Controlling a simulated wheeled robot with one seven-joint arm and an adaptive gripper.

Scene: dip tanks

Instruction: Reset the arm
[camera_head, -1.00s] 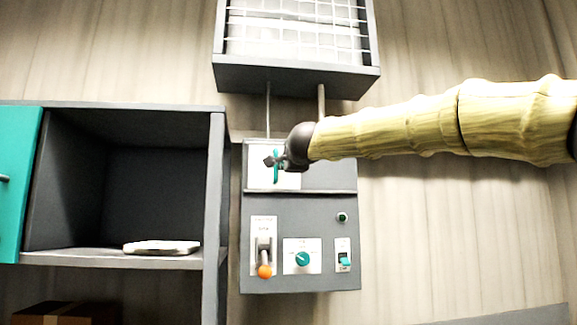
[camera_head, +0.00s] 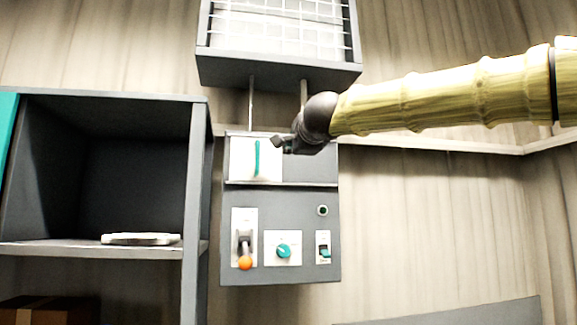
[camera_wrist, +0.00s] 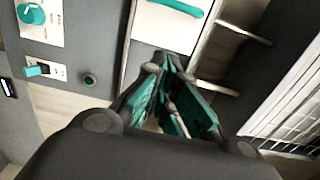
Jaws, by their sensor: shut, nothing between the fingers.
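My gripper (camera_head: 285,145) is at the end of my arm, in front of the upper part of the grey control panel (camera_head: 280,232) in the head view. It is shut and empty. In the wrist view my gripper (camera_wrist: 172,112) has its teal finger pads drawn together. A white plate with a vertical teal handle (camera_head: 257,158) is just left of the gripper, and the two look apart. The same teal handle shows in the wrist view (camera_wrist: 183,6), beyond the fingertips.
The panel carries an orange-tipped lever (camera_head: 245,262), a teal knob (camera_head: 283,251) and a small teal switch (camera_head: 323,253). A wire-fronted box (camera_head: 280,70) hangs above. An open grey cabinet (camera_head: 195,180) stands left, holding a flat pale object (camera_head: 140,239). The wall at right is clear.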

